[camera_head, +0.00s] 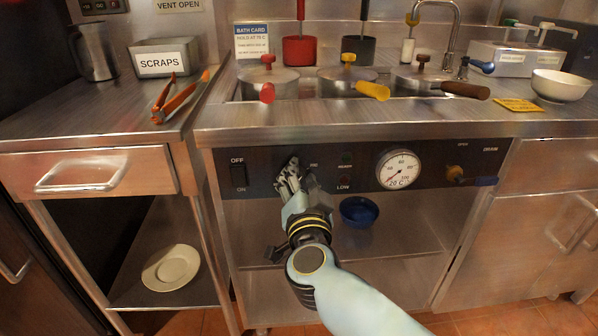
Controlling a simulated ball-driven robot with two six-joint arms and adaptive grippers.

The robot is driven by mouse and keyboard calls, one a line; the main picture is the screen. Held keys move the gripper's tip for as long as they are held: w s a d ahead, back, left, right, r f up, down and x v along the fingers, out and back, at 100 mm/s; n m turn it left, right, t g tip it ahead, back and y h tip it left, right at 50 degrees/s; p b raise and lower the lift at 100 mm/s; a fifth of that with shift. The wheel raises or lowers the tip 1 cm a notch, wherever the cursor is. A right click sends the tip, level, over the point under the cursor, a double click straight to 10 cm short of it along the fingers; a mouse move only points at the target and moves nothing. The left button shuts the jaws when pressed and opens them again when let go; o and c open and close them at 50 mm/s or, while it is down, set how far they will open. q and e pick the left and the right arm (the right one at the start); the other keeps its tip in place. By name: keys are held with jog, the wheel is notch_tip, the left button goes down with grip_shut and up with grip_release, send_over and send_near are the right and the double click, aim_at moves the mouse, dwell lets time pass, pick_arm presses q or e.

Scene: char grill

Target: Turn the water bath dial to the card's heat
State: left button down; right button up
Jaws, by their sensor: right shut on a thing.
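The water bath's dark control panel (360,172) runs along the front edge of the steel counter. My right gripper (291,178) is at the panel, between the OFF/ON switch (238,174) and the HEATER and LOW lamps. It is shut on the dial, which the fingers hide, so its setting cannot be read. The round gauge (399,170) to the right has a 20 C label. The white and blue bath card (252,41) stands at the back wall; its heat figure is too small to read surely. My left gripper is out of view.
Three lidded pots (346,76) with red, yellow and brown handles sit in the bath above the panel. A drain valve (470,178) with a blue handle is at the right. A blue bowl (359,211) is on the shelf below. Orange tongs (178,97) lie at left.

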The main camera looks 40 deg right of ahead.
aim_at(303, 128)
jog(key=shift+s+d+f+m, duration=0.1)
jog(key=shift+f+m, duration=0.05)
jog(key=shift+m, duration=0.95)
jog(key=shift+s+d+f+m, duration=0.1)
jog(key=shift+f+m, duration=0.05)
jog(key=shift+m, duration=0.95)
jog(key=o, duration=1.1)
jog(key=shift+o, duration=0.2)
jog(key=shift+r, duration=0.1)
notch_tip(303, 128, up, 10)
jog(key=shift+f, duration=0.1)
